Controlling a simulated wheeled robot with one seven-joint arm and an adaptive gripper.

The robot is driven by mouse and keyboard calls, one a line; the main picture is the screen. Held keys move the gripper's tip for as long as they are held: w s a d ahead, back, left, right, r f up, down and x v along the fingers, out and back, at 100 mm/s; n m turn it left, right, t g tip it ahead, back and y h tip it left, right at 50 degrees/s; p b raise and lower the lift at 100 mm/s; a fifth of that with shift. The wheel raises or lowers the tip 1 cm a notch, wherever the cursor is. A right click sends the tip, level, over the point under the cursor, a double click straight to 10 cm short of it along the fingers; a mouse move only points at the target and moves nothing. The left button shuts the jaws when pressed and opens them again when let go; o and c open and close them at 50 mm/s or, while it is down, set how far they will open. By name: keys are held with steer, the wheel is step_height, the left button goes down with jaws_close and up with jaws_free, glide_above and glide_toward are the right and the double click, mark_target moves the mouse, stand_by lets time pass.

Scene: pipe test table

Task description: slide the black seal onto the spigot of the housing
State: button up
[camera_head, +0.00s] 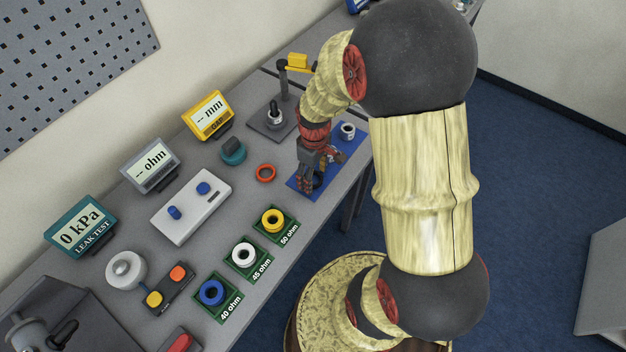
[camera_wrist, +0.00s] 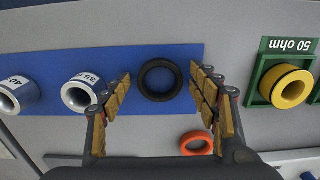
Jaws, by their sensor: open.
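The black seal (camera_wrist: 160,64) is a thick ring lying flat on a blue mat (camera_wrist: 185,52) in the wrist view. My gripper (camera_wrist: 160,80) is open above it, with one padded finger on each side and gaps between the fingers and the ring. In the head view my gripper (camera_head: 313,182) is low over the near end of the blue mat and mostly hides the seal. A dark grey block with a grey cylinder and black handle (camera_head: 38,328) stands at the lower left; I cannot tell whether it is the housing and spigot.
Two silver sleeves marked 35 (camera_wrist: 80,93) and 40 (camera_wrist: 15,95) stand left of the seal. An orange ring (camera_wrist: 197,143) lies just off the mat. A green tray with a yellow ring (camera_wrist: 291,88) is at right.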

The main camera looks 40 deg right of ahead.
steer(key=shift+c, duration=0.8)
steer(key=c, duration=0.7)
steer(key=shift+r, duration=0.1)
steer(key=shift+c, duration=0.8)
